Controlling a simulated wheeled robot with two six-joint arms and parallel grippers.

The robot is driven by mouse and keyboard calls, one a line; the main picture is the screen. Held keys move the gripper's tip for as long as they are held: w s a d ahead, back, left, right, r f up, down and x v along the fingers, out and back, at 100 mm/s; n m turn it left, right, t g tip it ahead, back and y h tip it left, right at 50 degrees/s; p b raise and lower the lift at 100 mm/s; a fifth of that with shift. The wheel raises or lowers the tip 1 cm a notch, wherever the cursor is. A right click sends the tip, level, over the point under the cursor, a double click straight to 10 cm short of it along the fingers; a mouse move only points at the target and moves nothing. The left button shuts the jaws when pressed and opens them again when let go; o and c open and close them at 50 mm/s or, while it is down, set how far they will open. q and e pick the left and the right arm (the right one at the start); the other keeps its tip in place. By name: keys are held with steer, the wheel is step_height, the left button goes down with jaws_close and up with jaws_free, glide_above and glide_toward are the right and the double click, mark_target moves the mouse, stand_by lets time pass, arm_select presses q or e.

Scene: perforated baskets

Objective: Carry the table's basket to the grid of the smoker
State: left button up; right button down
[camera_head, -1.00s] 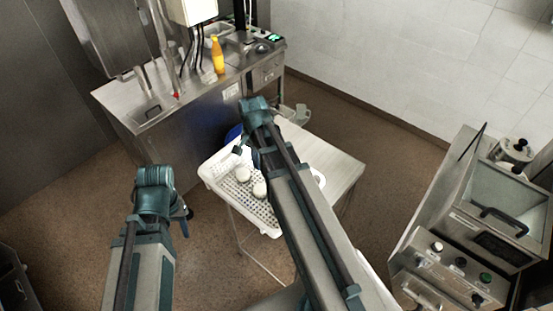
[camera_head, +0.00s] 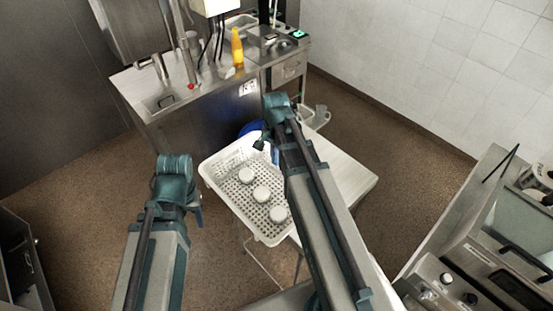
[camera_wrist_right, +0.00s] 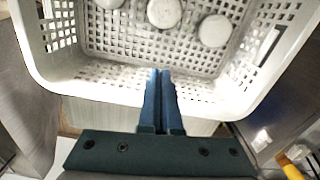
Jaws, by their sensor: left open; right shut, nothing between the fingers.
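The white perforated basket (camera_head: 226,206) sits on the small pale table (camera_head: 345,178), with three round white pieces in it. It also fills the upper part of the right wrist view (camera_wrist_right: 42,62). My right gripper (camera_head: 262,142) is at the basket's far end in the head view. In the wrist view its blue fingers (camera_wrist_right: 160,88) are shut together with nothing between them, in front of the basket's near wall; I cannot tell whether they touch it. My left gripper (camera_head: 197,212) is open and empty, left of the basket and apart from it, mostly hidden by its wrist. No smoker grid can be made out.
A steel counter (camera_head: 140,82) with a sink and an orange bottle (camera_head: 237,48) stands at the back. A steel machine with knobs (camera_head: 470,280) stands at the right. Brown floor (camera_head: 405,150) lies open between the table and the right wall.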

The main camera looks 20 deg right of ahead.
steer(key=b, duration=0.8)
glide_above(281, 178)
steer(key=s+a, duration=0.2)
steer(key=a, duration=0.1)
step_height(281, 178, down, 9)
steer(key=shift+w+r, duration=0.1)
steer(key=w+d, duration=0.1)
steer(key=d+r+p, duration=0.1)
steer(key=shift+w+d, duration=0.35)
steer(key=shift+d, duration=0.05)
steer(key=shift+w+d, duration=0.1)
steer(key=shift+d, duration=0.35)
steer(key=shift+w+d, duration=0.45)
steer(key=shift+d, duration=0.35)
steer(key=shift+w+d, duration=0.4)
steer(key=shift+d, duration=0.35)
steer(key=shift+s+a, duration=0.1)
